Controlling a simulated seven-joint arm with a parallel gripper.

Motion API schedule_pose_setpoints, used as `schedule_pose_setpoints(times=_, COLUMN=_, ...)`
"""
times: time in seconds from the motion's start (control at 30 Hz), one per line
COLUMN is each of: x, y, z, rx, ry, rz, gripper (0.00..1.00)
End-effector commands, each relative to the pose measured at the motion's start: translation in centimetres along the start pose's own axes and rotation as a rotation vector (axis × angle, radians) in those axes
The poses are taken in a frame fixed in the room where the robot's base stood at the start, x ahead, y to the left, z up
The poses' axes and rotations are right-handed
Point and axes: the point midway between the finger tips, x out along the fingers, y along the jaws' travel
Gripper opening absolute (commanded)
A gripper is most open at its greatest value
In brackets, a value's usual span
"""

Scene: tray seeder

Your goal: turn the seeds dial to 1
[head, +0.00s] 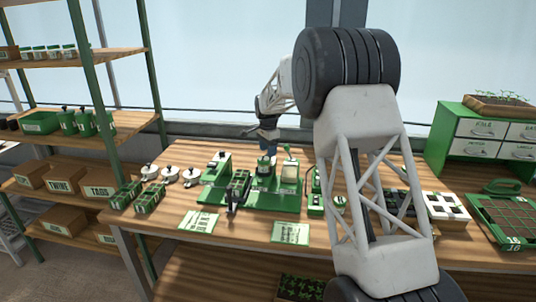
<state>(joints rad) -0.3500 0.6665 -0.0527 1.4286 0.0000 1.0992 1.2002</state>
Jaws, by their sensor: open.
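The green tray seeder (262,200) stands in the middle of the wooden bench. It has several upright parts, including a white-fronted block (289,171) and a dark lever-like part (231,202) at its front. My gripper (267,157) points down over the back middle of the seeder. It is small in view, its jaws are open, and whether it touches anything cannot be told. A small green unit with a pale round face (340,201) stands to the right, partly behind my arm. The seeds dial, its markings and its setting cannot be made out.
My arm covers much of the bench's right half. Green seedling pots (150,197) and pale round lidded items (170,174) stand left of the seeder. Two printed cards (290,233) lie in front. A black-and-white tray (446,206) and green drawers (483,130) are at right.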

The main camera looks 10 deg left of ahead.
Motion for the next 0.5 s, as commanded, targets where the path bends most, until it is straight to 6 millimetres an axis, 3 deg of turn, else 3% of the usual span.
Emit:
schedule_pose_setpoints(times=0.2, x=1.8, y=0.0, z=0.0, rx=0.0, ry=0.0, rz=0.001, gripper=0.54)
schedule_pose_setpoints(times=0.5, x=2.2, y=0.0, z=0.0, rx=0.0, ry=0.0, rz=0.0, gripper=0.54)
